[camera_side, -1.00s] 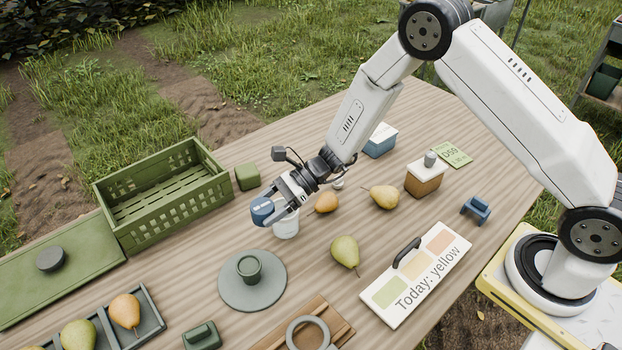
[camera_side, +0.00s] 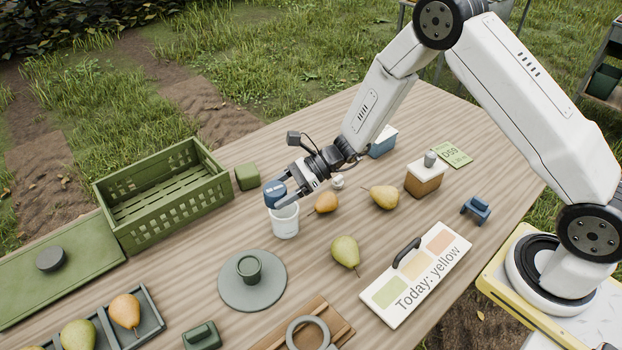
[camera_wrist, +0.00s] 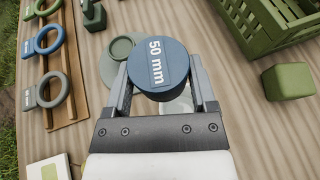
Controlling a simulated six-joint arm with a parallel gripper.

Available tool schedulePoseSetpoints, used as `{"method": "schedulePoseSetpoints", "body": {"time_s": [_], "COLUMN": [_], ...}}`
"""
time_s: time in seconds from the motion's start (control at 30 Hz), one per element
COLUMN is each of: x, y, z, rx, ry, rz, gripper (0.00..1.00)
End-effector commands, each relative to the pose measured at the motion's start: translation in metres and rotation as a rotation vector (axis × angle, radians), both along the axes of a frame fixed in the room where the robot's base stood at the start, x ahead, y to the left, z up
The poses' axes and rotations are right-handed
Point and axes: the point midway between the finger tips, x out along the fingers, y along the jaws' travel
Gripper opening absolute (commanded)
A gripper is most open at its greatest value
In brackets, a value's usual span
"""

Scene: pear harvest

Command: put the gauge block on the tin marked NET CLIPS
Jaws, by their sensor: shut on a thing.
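The gauge block (camera_side: 274,193) is a dark blue round piece, marked "50 mm" in the wrist view (camera_wrist: 172,67). My gripper (camera_side: 283,196) is shut on it, with one finger on either side. It holds the block above and slightly behind a white cup (camera_side: 285,223), partly hidden under it in the wrist view. Two lidded tins stand right of the gripper: a blue one (camera_side: 382,146) with a white top, and a brown one (camera_side: 424,181) with a white top and a grey knob or weight on it. No NET CLIPS lettering is readable on either.
Pears (camera_side: 345,251) lie loose in the middle. A green crate (camera_side: 165,215) and a green block (camera_side: 247,177) are at the left. A sign reading "Today: yellow" (camera_side: 420,285), a blue holder (camera_side: 476,209) and a green card (camera_side: 452,154) lie at the right.

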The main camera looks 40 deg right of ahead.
Motion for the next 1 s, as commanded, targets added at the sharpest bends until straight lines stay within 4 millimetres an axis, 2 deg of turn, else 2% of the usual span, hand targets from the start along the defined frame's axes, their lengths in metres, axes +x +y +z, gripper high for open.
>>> {"method": "schedulePoseSetpoints", "body": {"time_s": [0.03, 0.2, 0.5, 0.77, 1.0], "x": [0.004, 0.014, 0.018, 0.004, -0.021], "y": [-0.015, -0.066, -0.164, -0.247, -0.318], "z": [0.003, 0.011, 0.027, 0.040, 0.051], "rx": [0.000, 0.001, 0.001, 0.000, 0.000], "ry": [-0.001, -0.002, -0.002, -0.002, -0.001], "rz": [-0.036, -0.163, -0.399, -0.604, -0.791], "gripper": [0.11, 0.11, 0.11, 0.11, 0.11]}}
